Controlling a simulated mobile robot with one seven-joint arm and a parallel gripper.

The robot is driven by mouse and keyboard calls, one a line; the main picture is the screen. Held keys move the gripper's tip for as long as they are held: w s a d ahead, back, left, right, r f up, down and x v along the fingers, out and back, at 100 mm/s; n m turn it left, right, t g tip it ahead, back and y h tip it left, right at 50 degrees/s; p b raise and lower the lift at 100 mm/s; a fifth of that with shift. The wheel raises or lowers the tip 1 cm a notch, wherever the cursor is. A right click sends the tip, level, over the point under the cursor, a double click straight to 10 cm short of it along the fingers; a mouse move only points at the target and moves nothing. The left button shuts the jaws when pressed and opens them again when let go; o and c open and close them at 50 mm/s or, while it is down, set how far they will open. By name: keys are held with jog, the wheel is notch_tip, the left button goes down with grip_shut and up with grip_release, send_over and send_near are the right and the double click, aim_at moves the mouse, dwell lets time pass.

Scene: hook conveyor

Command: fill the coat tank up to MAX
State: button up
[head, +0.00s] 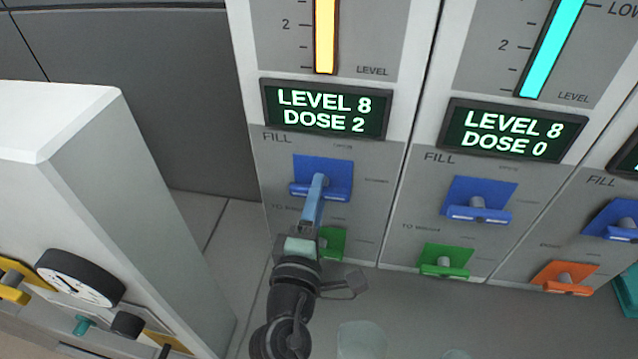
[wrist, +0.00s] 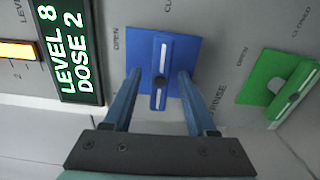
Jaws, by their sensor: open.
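A tank panel in the head view has a yellow level gauge (head: 325,35) and a display (head: 324,109) reading LEVEL 8, DOSE 2. Below it, under FILL, is a blue valve handle (head: 334,175). My gripper (head: 317,182) is in front of this handle. In the wrist view the open fingers (wrist: 159,82) stand on either side of the blue handle's bar (wrist: 161,65), apart from each other. Whether they touch it is unclear. A green valve handle (head: 334,242) below is partly hidden by my gripper. The panel's tank name is not in view.
A neighbouring panel has a cyan gauge (head: 550,45), a display (head: 513,132) reading LEVEL 8, DOSE 0, and blue (head: 478,203) and green (head: 445,262) handles. Further right is an orange handle (head: 563,278). A white cabinet (head: 110,190) with a dial (head: 80,278) stands left.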

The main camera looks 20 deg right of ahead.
jog(key=shift+x, duration=0.95)
grip_shut()
